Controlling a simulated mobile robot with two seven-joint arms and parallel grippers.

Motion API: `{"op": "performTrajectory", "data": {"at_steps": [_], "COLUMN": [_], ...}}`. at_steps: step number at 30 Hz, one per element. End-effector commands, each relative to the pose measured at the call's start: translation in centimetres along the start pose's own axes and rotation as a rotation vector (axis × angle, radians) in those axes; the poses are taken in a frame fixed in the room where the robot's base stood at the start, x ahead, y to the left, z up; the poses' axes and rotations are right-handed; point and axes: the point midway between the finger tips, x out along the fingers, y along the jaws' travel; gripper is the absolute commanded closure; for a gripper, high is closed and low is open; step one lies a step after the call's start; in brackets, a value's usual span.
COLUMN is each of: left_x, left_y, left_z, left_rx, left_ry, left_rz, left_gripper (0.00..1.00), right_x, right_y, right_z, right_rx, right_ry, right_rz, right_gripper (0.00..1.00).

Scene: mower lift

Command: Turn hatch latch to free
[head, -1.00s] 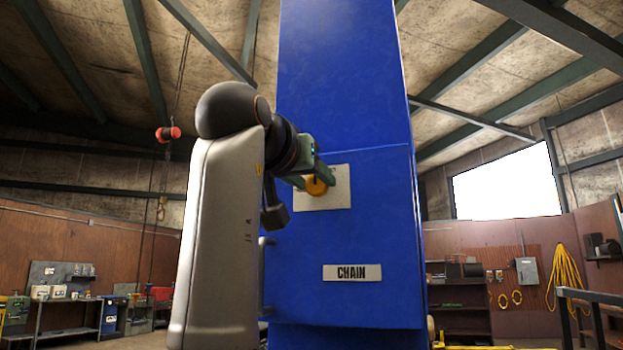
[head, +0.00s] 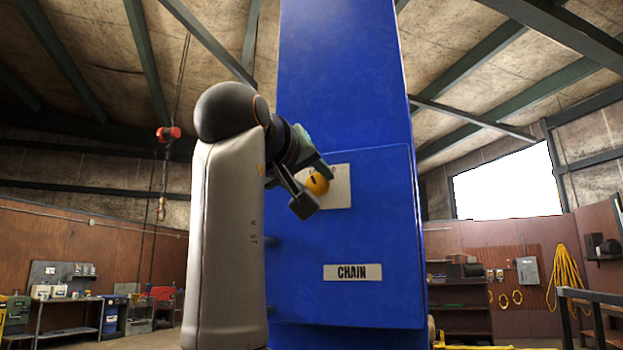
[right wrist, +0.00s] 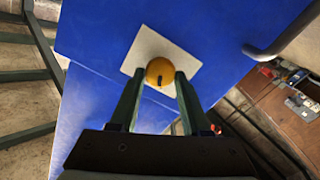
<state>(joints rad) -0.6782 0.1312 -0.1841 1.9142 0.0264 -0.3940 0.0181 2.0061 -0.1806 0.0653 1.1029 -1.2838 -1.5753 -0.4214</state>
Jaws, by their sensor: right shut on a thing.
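The hatch latch is a round yellow knob (head: 317,184) with a short black mark, set on a pale plate (head: 341,190) on the tall blue column. My right gripper (head: 322,181) reaches it from the left and is shut on the knob. In the right wrist view the knob (right wrist: 160,71) sits between the two green fingertips, with the pale plate (right wrist: 143,50) behind it. The blue hatch panel (head: 370,235) carries the plate and a label reading CHAIN (head: 352,272). My gripper covers part of the plate. My left gripper is not in view.
A dark bar handle (right wrist: 283,38) stands out from the blue panel in the right wrist view. Workbenches (head: 65,300) line the left wall. A shelf (head: 460,300) and a railing (head: 595,310) stand at the right, clear of my arm.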

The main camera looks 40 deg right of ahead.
Motion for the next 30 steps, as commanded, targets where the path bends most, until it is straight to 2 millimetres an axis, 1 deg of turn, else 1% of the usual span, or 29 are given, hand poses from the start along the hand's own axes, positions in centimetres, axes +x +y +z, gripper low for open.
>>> {"op": "performTrajectory", "data": {"at_steps": [21, 30], "left_x": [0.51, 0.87], "left_y": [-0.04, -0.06], "left_z": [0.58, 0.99], "left_rx": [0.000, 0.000], "left_ry": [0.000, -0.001], "left_rz": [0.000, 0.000], "left_gripper": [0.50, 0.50], "right_x": [0.00, -0.02], "right_y": [-0.25, -0.30], "right_z": [0.16, 0.22], "right_rx": [-0.680, -0.924], "right_ry": [0.000, 0.000], "right_rz": [0.001, 0.000], "right_gripper": [1.00, 1.00]}}
